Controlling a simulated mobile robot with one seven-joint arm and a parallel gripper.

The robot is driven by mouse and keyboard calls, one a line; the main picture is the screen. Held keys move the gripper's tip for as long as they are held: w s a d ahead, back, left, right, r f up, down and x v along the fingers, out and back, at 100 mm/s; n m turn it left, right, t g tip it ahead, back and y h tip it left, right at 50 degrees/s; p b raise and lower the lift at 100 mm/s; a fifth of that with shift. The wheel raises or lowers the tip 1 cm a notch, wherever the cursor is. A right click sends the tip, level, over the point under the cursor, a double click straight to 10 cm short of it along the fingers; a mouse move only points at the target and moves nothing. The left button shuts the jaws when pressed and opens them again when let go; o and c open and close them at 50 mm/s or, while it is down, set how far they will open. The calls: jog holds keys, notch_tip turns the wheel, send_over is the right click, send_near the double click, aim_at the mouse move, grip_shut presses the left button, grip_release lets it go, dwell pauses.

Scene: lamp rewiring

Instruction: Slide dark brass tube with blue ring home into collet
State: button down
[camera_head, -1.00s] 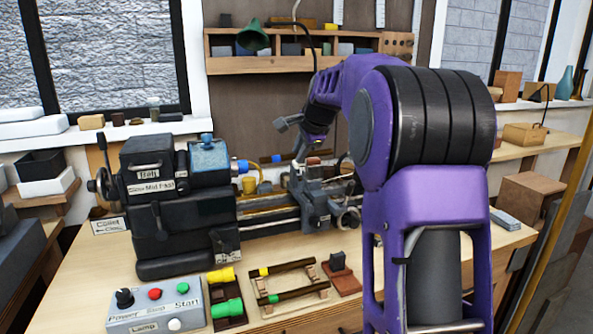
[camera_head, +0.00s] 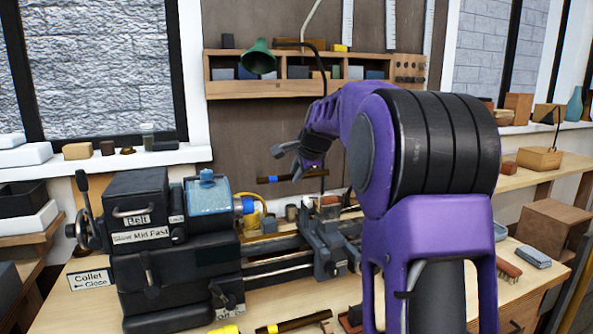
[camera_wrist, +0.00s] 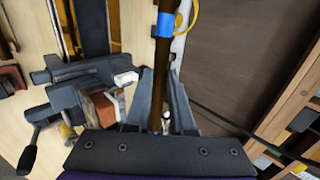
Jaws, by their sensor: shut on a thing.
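My gripper (camera_head: 300,172) is shut on the dark brass tube (camera_head: 268,180) and holds it level above the lathe. The tube's blue ring lies to the left of the fingers. The wrist view shows the tube (camera_wrist: 163,65) between the two fingers (camera_wrist: 165,105), with the blue ring (camera_wrist: 166,24) near the top edge. The collet end of the lathe spindle (camera_head: 244,205), with blue and pale bands, is to the left of the tube and lower. The tube's left end appears clear of it. The collet's opening cannot be made out.
The black headstock (camera_head: 145,235) stands at left, with a "Collet Close" sign (camera_head: 93,279). The carriage (camera_head: 328,240) stands on the lathe bed below my gripper. A yellow-ringed tube (camera_head: 292,323) lies at the front. A green lamp (camera_head: 259,58) hangs behind.

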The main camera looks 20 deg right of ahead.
notch_tip(320, 180, down, 6)
jog(key=b, duration=0.2)
jog(key=shift+a+f, duration=0.2)
jog(key=shift+a, duration=0.25)
dwell(0.4)
jog(key=shift+a+p, duration=0.6)
jog(key=shift+a, duration=1.05)
dwell(1.3)
jog(key=c, duration=0.7)
grip_release()
jog(key=shift+r, duration=0.1)
